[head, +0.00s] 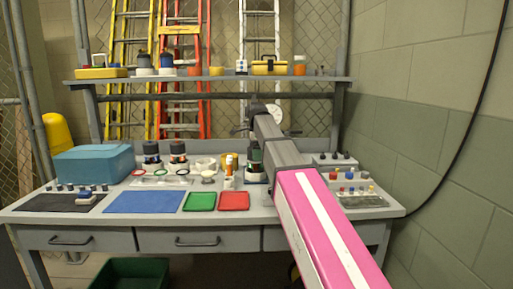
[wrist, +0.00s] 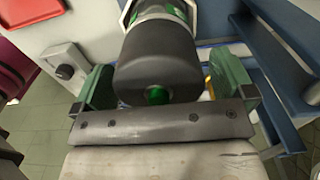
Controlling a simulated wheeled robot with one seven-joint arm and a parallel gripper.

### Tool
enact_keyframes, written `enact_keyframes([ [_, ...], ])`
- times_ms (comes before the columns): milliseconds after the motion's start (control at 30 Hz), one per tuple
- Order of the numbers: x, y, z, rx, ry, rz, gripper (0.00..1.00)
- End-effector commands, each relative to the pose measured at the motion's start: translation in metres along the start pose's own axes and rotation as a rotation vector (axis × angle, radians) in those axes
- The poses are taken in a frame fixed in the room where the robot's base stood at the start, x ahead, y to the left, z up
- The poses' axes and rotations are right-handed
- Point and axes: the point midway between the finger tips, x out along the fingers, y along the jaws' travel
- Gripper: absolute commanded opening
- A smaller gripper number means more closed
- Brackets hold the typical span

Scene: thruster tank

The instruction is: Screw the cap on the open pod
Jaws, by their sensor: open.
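In the wrist view my gripper (wrist: 162,92) is open, with one green finger on each side of a dark grey cylinder (wrist: 160,60). The cylinder has a small green spot on its near end and a green and white band farther back. I cannot tell whether this end is a cap or the pod itself, or whether the fingers touch it. In the head view my arm reaches the right middle of the bench and hides much of this spot. Two dark pods (head: 151,155) and (head: 178,154) stand upright in white holders left of it. Which pod is open is too small to tell.
The grey workbench (head: 120,207) carries a teal box (head: 94,163), a blue mat (head: 144,202), a green tray (head: 199,201) and a red tray (head: 234,201). A small-parts tray (head: 362,201) lies right of my arm. A shelf (head: 210,79) runs above the back.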

Motion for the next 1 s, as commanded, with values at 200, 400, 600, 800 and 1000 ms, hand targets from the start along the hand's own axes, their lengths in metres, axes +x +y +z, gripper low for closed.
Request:
enact_keyframes([
  [200,0.0011,0.0000,0.0000,0.000,0.000,0.000,1.00],
  [400,0.0009,0.0000,0.0000,0.000,0.000,0.000,0.58],
  [600,0.0008,0.0000,0.0000,0.000,0.000,0.000,0.59],
  [800,0.0007,0.0000,0.0000,0.000,0.000,0.000,0.55],
  [1000,0.0007,0.0000,0.0000,0.061,0.000,0.000,0.55],
])
